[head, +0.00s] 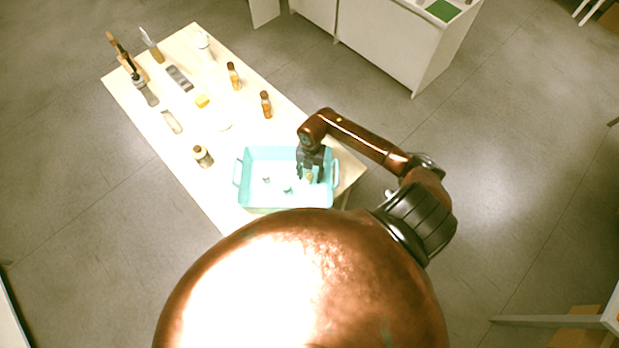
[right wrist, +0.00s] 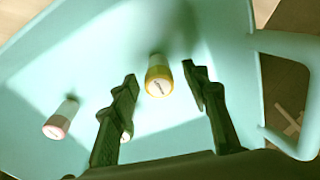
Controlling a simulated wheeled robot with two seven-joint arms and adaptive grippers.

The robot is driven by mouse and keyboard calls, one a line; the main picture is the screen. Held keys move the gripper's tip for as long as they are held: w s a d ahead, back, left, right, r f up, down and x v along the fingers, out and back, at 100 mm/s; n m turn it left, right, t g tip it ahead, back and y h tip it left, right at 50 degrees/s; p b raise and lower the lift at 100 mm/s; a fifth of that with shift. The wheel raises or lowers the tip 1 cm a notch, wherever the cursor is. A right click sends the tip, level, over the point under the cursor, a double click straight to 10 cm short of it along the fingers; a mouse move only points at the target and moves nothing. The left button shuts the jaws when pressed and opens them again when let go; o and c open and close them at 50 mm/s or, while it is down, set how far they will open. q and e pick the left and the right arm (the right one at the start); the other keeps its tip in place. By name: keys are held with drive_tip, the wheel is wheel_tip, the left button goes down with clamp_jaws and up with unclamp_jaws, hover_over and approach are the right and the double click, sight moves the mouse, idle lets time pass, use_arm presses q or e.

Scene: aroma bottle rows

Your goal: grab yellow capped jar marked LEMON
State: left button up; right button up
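A small jar with a yellow cap (right wrist: 158,80) stands inside the turquoise tray (right wrist: 30,75); the writing on its cap is too small to read. In the right wrist view my right gripper (right wrist: 159,72) is open, with one finger on each side of the yellow cap and gaps between. I cannot tell how far the fingertips are above it. In the head view the right gripper (head: 311,168) reaches down into the right part of the tray (head: 243,168), over the jar (head: 309,177). My left gripper is not in view.
A pink-capped jar (right wrist: 58,124) stands left in the tray; another jar (right wrist: 127,131) is partly hidden by a finger. The tray's handle (right wrist: 290,45) is close on the right. Amber bottles (head: 266,104) and other items stand on the pale table (head: 190,140).

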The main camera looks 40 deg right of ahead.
drive_tip(key=c, duration=0.9)
drive_tip(key=shift+r, duration=0.1)
drive_tip(key=shift+w+r, duration=0.1)
drive_tip(key=shift+r, duration=0.35)
drive_tip(key=s+a+r+b, duration=0.1)
drive_tip(key=s+a+r, duration=0.2)
drive_tip(key=r, duration=0.1)
drive_tip(key=s+a+r+b, duration=0.1)
drive_tip(key=s+a+r, duration=0.2)
drive_tip(key=s+r, duration=0.1)
drive_tip(key=s+a+r+b, duration=0.1)
drive_tip(key=s+a+r, duration=0.2)
drive_tip(key=r, duration=0.1)
drive_tip(key=shift+s+a, duration=0.25)
drive_tip(key=shift+s, duration=0.05)
